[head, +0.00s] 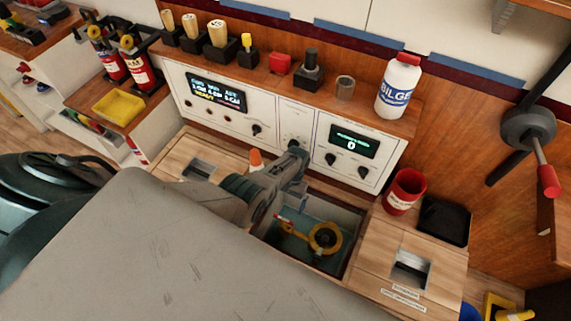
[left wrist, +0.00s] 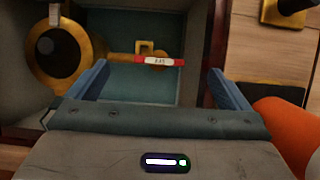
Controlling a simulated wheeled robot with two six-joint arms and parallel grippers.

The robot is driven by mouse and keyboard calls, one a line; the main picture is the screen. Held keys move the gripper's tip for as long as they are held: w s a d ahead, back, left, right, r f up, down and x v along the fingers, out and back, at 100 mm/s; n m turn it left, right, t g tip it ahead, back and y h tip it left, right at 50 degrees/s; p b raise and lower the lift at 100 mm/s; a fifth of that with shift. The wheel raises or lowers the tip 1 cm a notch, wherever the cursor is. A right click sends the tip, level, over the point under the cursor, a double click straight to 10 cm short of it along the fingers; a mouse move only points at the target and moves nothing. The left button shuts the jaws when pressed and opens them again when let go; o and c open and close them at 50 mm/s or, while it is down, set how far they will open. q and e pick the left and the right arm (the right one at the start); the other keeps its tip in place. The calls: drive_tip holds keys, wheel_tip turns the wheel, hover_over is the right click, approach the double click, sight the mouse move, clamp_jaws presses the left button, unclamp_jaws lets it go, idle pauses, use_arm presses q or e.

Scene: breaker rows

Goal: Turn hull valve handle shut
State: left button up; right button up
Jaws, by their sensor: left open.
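The hull valve sits inside an open hatch (head: 345,212) in the wooden counter. Its yellow ring (head: 325,238) and red handle (head: 283,217) show in the head view. In the left wrist view the brass ring (left wrist: 65,58) is at the left, and the red handle (left wrist: 172,62) with a white label lies crosswise at the end of a brass arm. My left gripper (head: 280,192) is over the hatch, partly covering it. In the left wrist view its two blue fingers (left wrist: 157,85) are apart, with the handle beyond the gap and nothing held. My right gripper is not in view.
An orange cone (head: 256,159) stands close by the gripper. A control panel (head: 297,125) rises behind the hatch, with a bilge bottle (head: 398,86) on its shelf. A red cup (head: 404,191) and black tray (head: 444,220) stand at the right. A wall lever (head: 547,178) juts out at far right.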

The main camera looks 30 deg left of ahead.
use_arm(q)
drive_tip(key=shift+p+v, duration=1.45)
drive_tip(key=shift+v, duration=1.25)
drive_tip(key=shift+s+d, duration=0.1)
drive_tip(key=shift+s, duration=0.05)
